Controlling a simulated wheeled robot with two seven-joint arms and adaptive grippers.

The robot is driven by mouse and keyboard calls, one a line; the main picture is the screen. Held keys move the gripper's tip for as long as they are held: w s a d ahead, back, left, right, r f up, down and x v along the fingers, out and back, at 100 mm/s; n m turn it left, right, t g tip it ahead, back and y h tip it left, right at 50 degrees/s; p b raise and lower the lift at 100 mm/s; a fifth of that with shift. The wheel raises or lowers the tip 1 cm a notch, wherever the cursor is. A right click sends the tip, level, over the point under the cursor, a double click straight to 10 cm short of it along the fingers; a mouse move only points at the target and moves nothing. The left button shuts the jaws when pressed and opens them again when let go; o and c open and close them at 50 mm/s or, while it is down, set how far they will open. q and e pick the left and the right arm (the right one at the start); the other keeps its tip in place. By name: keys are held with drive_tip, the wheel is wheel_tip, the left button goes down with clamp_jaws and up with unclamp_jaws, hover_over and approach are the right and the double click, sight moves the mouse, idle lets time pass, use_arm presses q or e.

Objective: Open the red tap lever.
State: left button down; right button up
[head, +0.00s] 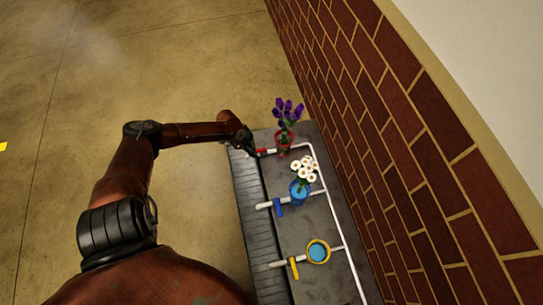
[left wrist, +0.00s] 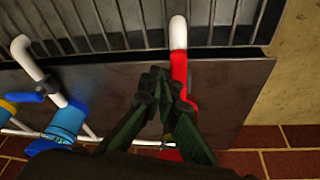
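The red tap lever (head: 262,151) sits on a white pipe at the far end of the grey bench, beside the red vase (head: 283,142) of purple flowers. In the left wrist view the lever (left wrist: 180,72) is a red bar below the white spout. My left gripper (head: 248,144) is at this lever. Its dark fingers (left wrist: 161,77) come together at the tips, just left of the lever and overlapping its edge in the picture. I see nothing between them; whether they touch the lever I cannot tell. My right gripper is not in view.
A blue tap lever (head: 279,207) and blue vase (head: 299,191) with white flowers stand nearer along the bench. A yellow lever (head: 294,268) and yellow-rimmed vase (head: 318,251) are nearest. A brick wall (head: 400,130) runs along the right; open floor (head: 60,90) lies left.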

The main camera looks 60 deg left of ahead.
use_arm(q)
drive_tip(key=shift+a+r+m, duration=0.15)
drive_tip(key=shift+a+m, duration=0.15)
drive_tip(key=shift+a, duration=0.4)
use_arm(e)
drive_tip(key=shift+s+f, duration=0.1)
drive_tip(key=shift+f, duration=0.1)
use_arm(q)
drive_tip(key=s+d+p, duration=0.1)
drive_tip(key=d+p, duration=0.2)
drive_tip(key=d, duration=0.2)
drive_tip(key=a+r+p, duration=0.3)
drive_tip(key=r+p, duration=0.1)
drive_tip(key=r, duration=0.5)
drive_tip(key=shift+w, duration=0.4)
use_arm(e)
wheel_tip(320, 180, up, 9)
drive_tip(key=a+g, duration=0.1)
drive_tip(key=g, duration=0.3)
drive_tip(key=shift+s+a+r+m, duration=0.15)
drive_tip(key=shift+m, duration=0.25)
use_arm(q)
drive_tip(key=shift+a, duration=0.1)
